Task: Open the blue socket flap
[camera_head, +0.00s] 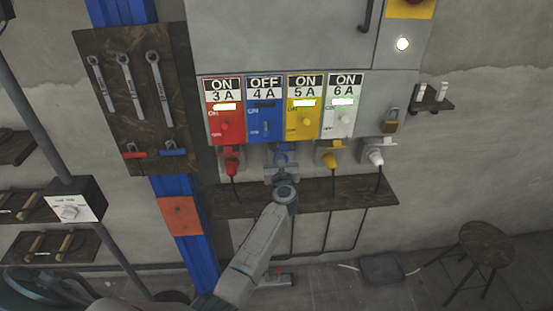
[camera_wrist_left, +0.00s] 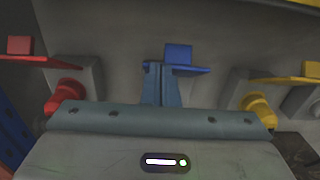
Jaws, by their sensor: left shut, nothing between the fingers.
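The blue socket flap (camera_wrist_left: 192,68) shows in the wrist view as a thin plate with a blue block on top. It appears to stick out from the wall, much like the red and yellow flaps beside it. In the head view the blue socket (camera_head: 281,153) sits below the blue 4 A switch panel. My left gripper (camera_head: 281,172) is right in front of and just below it. Its fingers (camera_wrist_left: 161,85) are shut and empty, their tips at the flap's left part. Whether they touch it I cannot tell. The socket's face is hidden behind the fingers. My right gripper is out of view.
Red (camera_head: 232,158), yellow (camera_head: 328,155) and white (camera_head: 375,152) plugs with cables sit in the neighbouring sockets. A dark shelf (camera_head: 235,200) runs below. The blue panel (camera_head: 264,115) reads OFF; the others read ON. A tool board (camera_head: 105,115) hangs left.

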